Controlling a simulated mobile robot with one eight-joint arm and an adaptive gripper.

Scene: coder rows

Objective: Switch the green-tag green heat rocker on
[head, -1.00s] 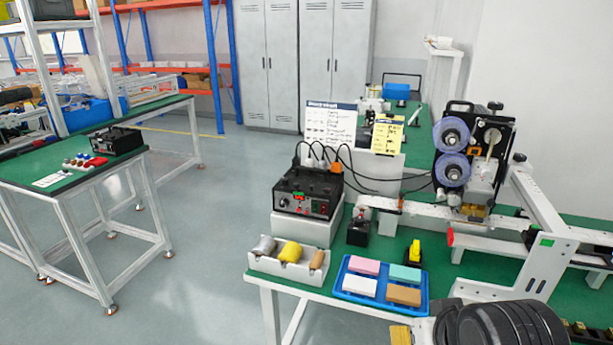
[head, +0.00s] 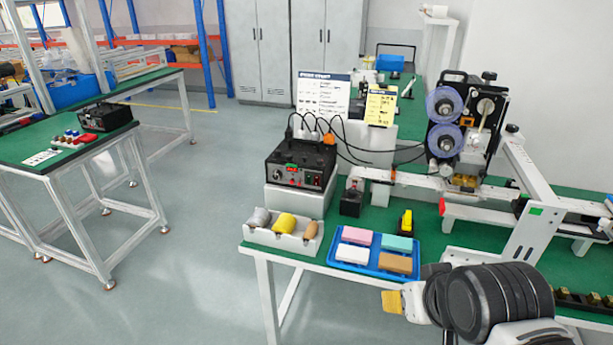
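A black control box (head: 302,163) stands on a white block on the near green table. A second black box (head: 106,119) sits on the left table. My gripper (head: 392,301) is at the lower right, low in front of the near table and well away from the control box. One yellowish pad shows; its opening is not clear.
A white tray of rolls (head: 252,234) and a blue tray of colored blocks (head: 331,258) lie at the table's front edge. A black-and-yellow item (head: 405,222) and a coder machine with purple reels (head: 443,122) stand to the right. Cables rise behind the box.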

